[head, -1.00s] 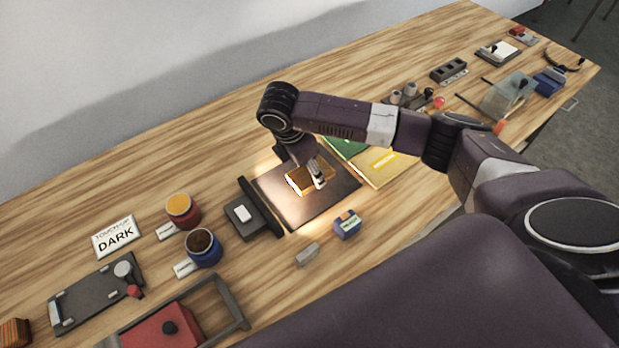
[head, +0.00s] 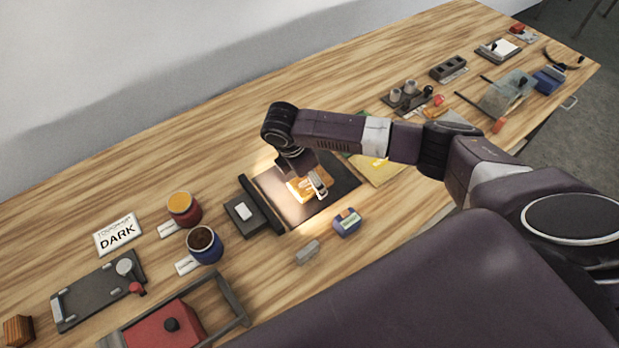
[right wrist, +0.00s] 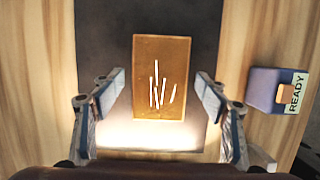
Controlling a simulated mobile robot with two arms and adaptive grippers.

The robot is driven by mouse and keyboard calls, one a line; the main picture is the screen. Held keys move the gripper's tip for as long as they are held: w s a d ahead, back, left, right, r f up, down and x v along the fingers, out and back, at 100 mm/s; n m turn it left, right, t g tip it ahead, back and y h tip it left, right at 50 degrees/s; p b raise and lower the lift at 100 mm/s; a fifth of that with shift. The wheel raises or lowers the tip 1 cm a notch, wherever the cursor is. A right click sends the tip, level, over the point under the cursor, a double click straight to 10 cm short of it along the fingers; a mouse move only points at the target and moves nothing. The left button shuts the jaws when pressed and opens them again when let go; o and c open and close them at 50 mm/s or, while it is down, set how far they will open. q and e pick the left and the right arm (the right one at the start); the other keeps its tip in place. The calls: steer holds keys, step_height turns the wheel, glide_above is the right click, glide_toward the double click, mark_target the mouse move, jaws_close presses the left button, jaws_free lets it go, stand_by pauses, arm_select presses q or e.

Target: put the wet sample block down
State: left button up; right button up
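The sample block (head: 297,190) is amber and flat, on a dark plate (head: 338,189) under a bright patch of light. In the right wrist view the block (right wrist: 160,75) shows several pale streaks on its top face. My right gripper (head: 318,184) is over the plate, partly covering the block in the head view. In the right wrist view the right gripper (right wrist: 161,90) is open, with a finger on each side of the block and a clear gap to both. My left gripper is not in view.
A blue block marked READY (right wrist: 277,90) stands right of the plate in the wrist view. A grey box (head: 245,213) adjoins the plate's left side. Two paint jars (head: 184,208) (head: 204,244), a DARK sign (head: 117,236) and a red item (head: 165,328) lie further left.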

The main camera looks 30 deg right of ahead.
mark_target(300, 188)
steer(key=b+v, duration=0.2)
steer(key=v, duration=1)
steer(key=shift+r+b, duration=0.15)
steer(key=shift+b, duration=0.2)
steer(key=shift+s+a, duration=0.1)
